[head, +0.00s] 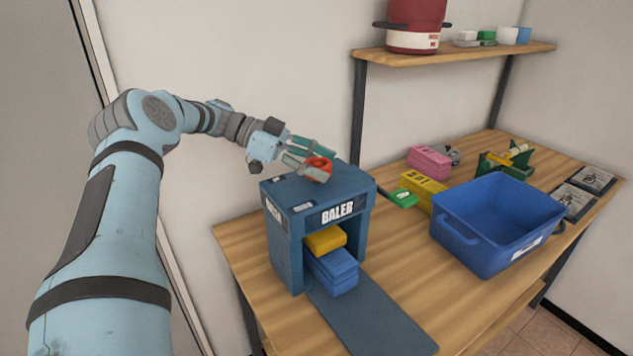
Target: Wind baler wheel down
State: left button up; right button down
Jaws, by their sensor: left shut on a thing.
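The blue baler (291,251) stands on the left part of the wooden table, with the word BALER on its front. Its red wheel (319,166) sits on top. My left gripper (311,166) is shut on the wheel, with its fingers at the wheel's sides and partly covering it. Inside the baler's opening, a yellow block (325,240) lies on top of a blue block stack (334,271). A flat blue tongue (372,318) reaches out in front of the baler. My right gripper is not in view.
A blue bin (463,241) stands to the right of the baler. Behind it lie a yellow block (424,187), a pink block (430,158), a green piece (403,198) and a green device (506,163). A shelf (461,53) hangs above, holding a red pot (414,25).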

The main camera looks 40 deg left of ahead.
pick_arm(q)
jog(key=shift+f+m+g+h, duration=0.1)
jog(key=shift+m+g+h, duration=0.3)
jog(key=shift+m+g, duration=0.35)
jog(key=o, duration=1.2)
jog(key=shift+r+n+t, duration=0.2)
jog(key=shift+n+t, duration=0.05)
